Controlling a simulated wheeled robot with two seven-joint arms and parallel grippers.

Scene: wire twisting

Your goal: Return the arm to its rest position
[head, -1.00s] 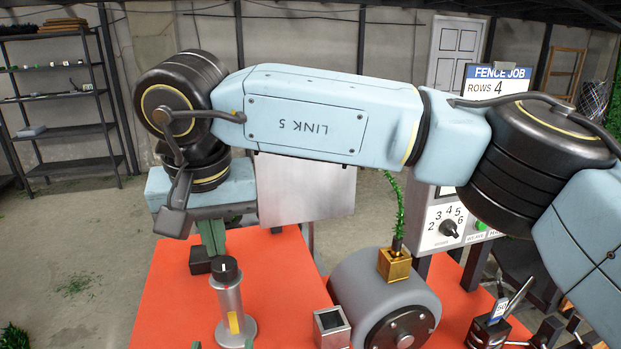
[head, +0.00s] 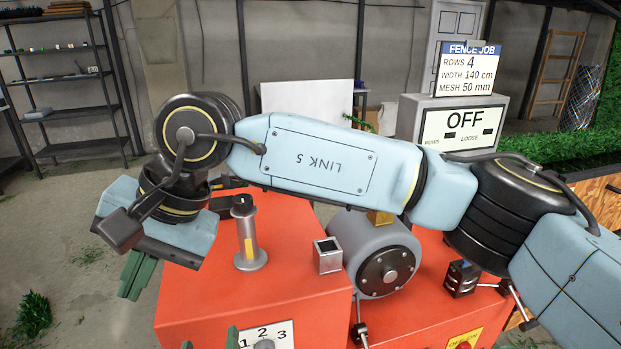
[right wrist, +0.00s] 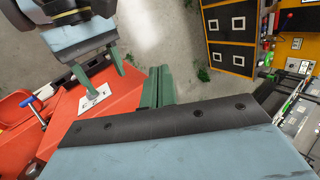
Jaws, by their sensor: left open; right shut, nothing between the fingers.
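My right arm crosses the head view from the right, with its elbow at the right and its wrist at the left. My right gripper (head: 133,275) is shut and empty, pointing down at the left edge of the red machine (head: 290,285). In the right wrist view its green fingers (right wrist: 159,88) are together over bare floor. My left gripper (head: 210,342) shows only its two green fingertips at the bottom of the head view. In the right wrist view it (right wrist: 104,80) is open, its fingers apart beside a white numbered dial plate (right wrist: 95,98).
A silver post (head: 248,240), a small metal box (head: 327,256) and a grey roller (head: 375,255) stand on the red machine, close below my right arm. An OFF display (head: 463,130) and a job sign (head: 468,72) stand behind.

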